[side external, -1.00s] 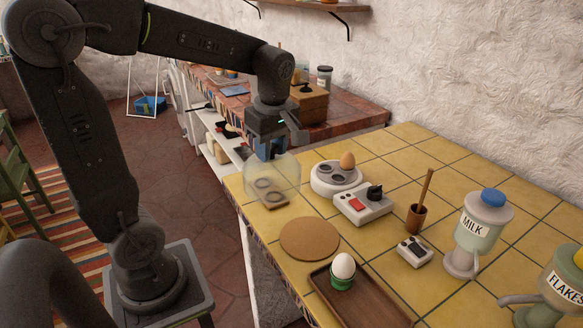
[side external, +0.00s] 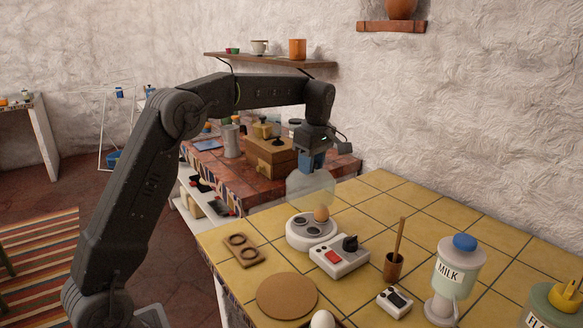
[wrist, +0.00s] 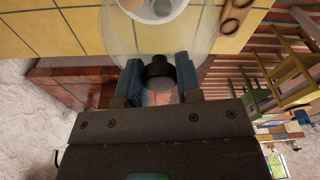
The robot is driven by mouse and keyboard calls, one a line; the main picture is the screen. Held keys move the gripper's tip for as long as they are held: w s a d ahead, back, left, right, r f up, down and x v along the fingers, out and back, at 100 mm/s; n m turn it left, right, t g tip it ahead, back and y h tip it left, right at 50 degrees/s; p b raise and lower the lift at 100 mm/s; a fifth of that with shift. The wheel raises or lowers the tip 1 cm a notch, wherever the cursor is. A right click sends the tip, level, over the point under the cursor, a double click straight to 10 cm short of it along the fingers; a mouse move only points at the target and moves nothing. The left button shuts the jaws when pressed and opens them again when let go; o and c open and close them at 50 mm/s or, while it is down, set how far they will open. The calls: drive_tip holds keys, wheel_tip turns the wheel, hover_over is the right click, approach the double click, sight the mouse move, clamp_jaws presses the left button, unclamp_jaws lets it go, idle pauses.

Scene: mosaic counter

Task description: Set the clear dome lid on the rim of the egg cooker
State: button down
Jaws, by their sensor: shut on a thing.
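The clear dome lid (side external: 308,188) hangs from my gripper (side external: 313,166) in the side view. My gripper is shut on its dark knob, which shows between the two blue fingers (wrist: 160,80) in the wrist view. The egg cooker (side external: 298,239) is a round white base with dark cups and a brown egg (side external: 321,213) on top. The lid appears above and behind the cooker, apart from its rim. In the wrist view part of the white cooker (wrist: 150,12) shows through the dome (wrist: 118,38). The exact height gap is hard to tell.
A control box (side external: 338,258) with red switch and black knob stands in front of the cooker. A two-hole wooden holder (side external: 243,250) lies left, a cork mat (side external: 287,296) in front. A mortar with pestle (side external: 393,266) and milk jar (side external: 446,285) stand right.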

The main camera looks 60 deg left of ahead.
drive_tip(key=shift+w+f, duration=0.2)
drive_tip(key=shift+w, duration=0.2)
wheel_tip(320, 180, down, 7)
idle(0.4)
drive_tip(key=shift+f, duration=0.85)
idle(2.4)
drive_tip(key=c, duration=0.7)
unclamp_jaws()
drive_tip(key=shift+r, duration=3.55)
